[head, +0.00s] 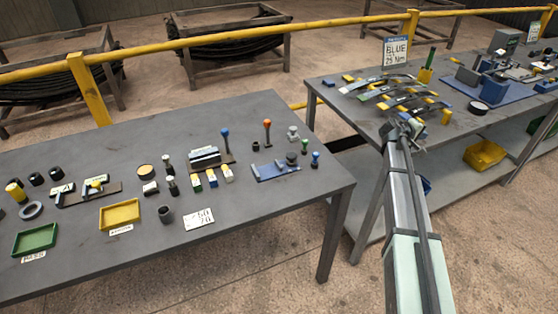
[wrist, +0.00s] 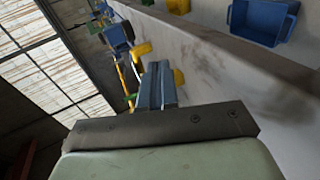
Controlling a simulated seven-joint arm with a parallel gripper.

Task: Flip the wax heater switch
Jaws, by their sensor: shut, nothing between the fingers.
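No wax heater switch can be made out for certain. A grey box (head: 504,41) stands at the back of the right-hand table, but it is too small to tell whether it is the heater or carries a switch. My gripper (head: 409,130) is at the front edge of the right-hand table, near the curved leaf-spring strips, well left of and nearer than the grey box. In the wrist view my gripper (wrist: 159,85) has its fingers together with nothing between them. That view is strongly tilted and shows no clear switch.
Curved leaf springs (head: 398,90) with yellow and blue blocks and a "BLUE 25 Nm" sign (head: 396,51) lie beyond my gripper. A blue fixture plate (head: 500,92) is to the right. The left table (head: 250,215) holds trays and knobbed levers. A yellow bin (head: 484,155) sits on the lower shelf.

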